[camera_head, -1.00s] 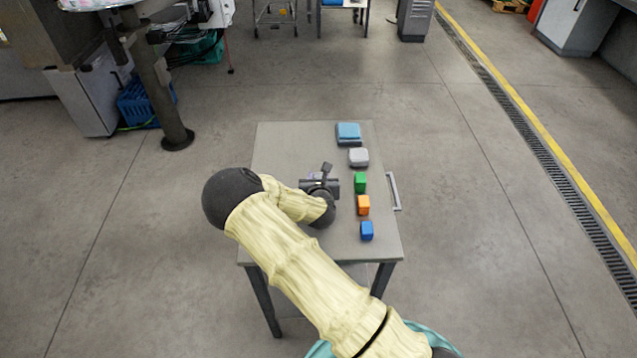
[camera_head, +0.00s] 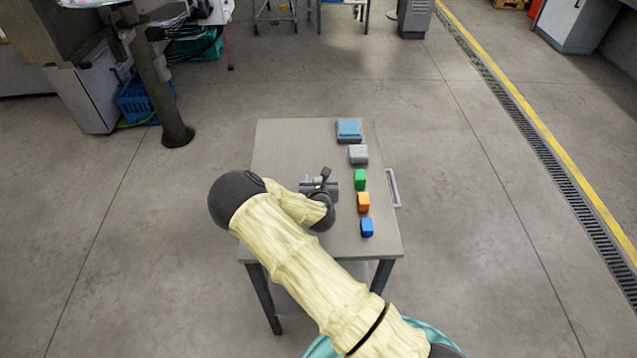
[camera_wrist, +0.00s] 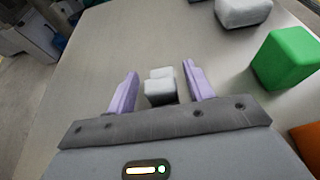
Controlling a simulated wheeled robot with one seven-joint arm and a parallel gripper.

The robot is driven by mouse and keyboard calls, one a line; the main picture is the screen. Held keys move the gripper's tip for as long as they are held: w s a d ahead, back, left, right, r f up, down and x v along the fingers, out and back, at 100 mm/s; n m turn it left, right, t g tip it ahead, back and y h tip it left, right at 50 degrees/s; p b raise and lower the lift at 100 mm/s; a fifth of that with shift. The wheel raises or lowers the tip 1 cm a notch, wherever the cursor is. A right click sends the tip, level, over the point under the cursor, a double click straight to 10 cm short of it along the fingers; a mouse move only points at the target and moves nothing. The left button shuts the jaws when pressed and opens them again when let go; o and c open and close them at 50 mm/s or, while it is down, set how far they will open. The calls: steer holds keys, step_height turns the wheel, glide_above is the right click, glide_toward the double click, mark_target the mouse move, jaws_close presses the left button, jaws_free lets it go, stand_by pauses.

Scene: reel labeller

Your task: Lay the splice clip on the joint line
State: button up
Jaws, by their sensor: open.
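My gripper (camera_wrist: 160,92) is open over the small table, with its two purple fingers apart. A small pale grey-white piece (camera_wrist: 160,91), looking like two blocks one behind the other, lies between and just beyond the fingers in the wrist view. I cannot tell whether it is the splice clip or whether the fingers touch it. In the head view my gripper (camera_head: 319,185) is left of the row of blocks, and my wrist hides that piece. No joint line can be made out in either view.
On the grey table (camera_head: 280,150), a light blue block on a dark base (camera_head: 349,130), a grey-white block (camera_head: 358,154), a green block (camera_head: 360,179), an orange block (camera_head: 363,201) and a blue block (camera_head: 367,227) form a row. The table's left part is bare. A handle (camera_head: 394,188) juts out right.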

steer(key=shift+r, duration=0.25)
steer(key=shift+s, duration=0.3)
steer(key=b+v, duration=0.1)
steer(key=v, duration=1)
steer(key=shift+s+r, duration=0.15)
steer(key=shift+s, duration=0.05)
